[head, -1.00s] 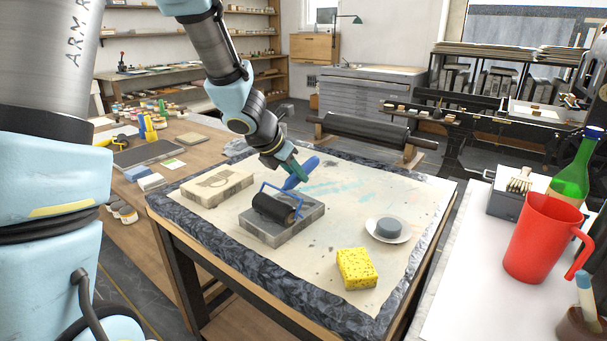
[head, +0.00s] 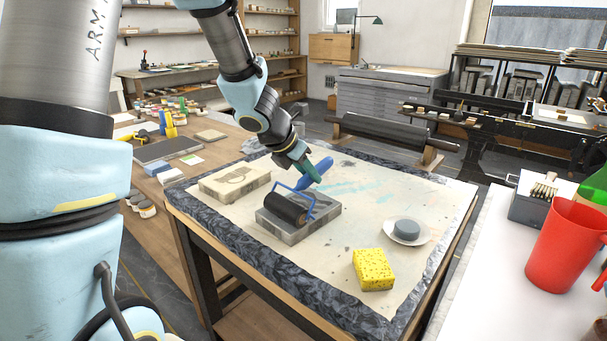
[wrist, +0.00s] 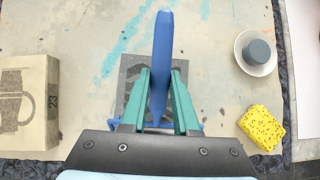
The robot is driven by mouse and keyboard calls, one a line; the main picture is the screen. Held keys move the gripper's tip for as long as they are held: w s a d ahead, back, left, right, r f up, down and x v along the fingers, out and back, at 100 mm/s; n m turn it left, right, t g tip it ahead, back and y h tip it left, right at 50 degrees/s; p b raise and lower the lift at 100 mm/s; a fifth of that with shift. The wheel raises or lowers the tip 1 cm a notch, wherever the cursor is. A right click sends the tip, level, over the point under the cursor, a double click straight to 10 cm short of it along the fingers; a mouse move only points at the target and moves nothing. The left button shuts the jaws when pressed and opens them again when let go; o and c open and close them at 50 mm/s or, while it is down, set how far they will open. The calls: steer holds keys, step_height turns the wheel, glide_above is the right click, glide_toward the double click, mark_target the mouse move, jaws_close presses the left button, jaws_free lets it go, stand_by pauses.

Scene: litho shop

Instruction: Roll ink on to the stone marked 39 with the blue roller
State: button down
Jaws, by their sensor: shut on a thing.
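The blue roller has a blue handle (head: 318,170), a blue wire frame and a black drum (head: 287,209). My gripper (head: 305,172) is shut on the handle, which also shows between the green fingers in the wrist view (wrist: 161,75). The drum is over the grey stone (head: 318,222) and appears to rest on its top; exact contact is hard to tell. In the wrist view my gripper and the handle cover much of the grey stone (wrist: 130,72). No number shows on it. A cream stone (head: 236,182) with a mug drawing lies to its left, marked 23 in the wrist view (wrist: 53,102).
A yellow sponge (head: 373,270) and a white dish (head: 422,236) with a grey round block lie right of the grey stone. A red jug (head: 563,248) stands on the white surface at right. An ink slab (head: 168,149) lies on the wooden bench behind left.

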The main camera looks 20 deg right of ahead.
mark_target(328, 159)
steer(key=shift+w+d+r+p, duration=0.1)
steer(key=shift+w+d+p, duration=0.45)
steer(key=shift+d, duration=0.65)
steer(key=shift+w+d+p, duration=0.5)
steer(key=shift+d, duration=0.65)
steer(key=shift+w+d+r+p, duration=0.1)
steer(key=shift+w+d+p, duration=0.45)
steer(key=shift+d, duration=0.65)
steer(key=d+p, duration=0.1)
steer(key=w+d+p, duration=0.1)
steer(key=d, duration=0.1)
steer(key=w+d+p, duration=0.1)
steer(key=shift+d+f, duration=0.25)
steer(key=shift+d, duration=0.15)
